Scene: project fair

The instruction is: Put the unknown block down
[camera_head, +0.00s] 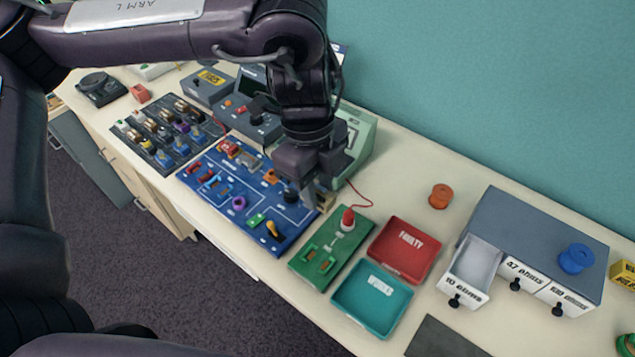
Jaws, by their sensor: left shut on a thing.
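My left gripper (310,188) points down over the right end of the blue circuit board (262,222). It is shut on the unknown block, of which little can be told behind the dark fingers. A small dark round part and a beige edge show by the fingertips. I cannot tell whether the block touches the board. A green board (326,262) with a red-topped probe (347,219) lies just to the right. A red tray marked FAULTY (405,270) and a teal tray (347,302) with a white label lie beyond it, both without blocks. My right gripper is not in view.
A rack of several blocks (135,135) lies left of the blue board. Grey instruments (210,84) and a pale green meter (361,150) stand behind. A grey drawer cabinet (530,225) with one open drawer (470,268) stands right, near an orange spool (440,196).

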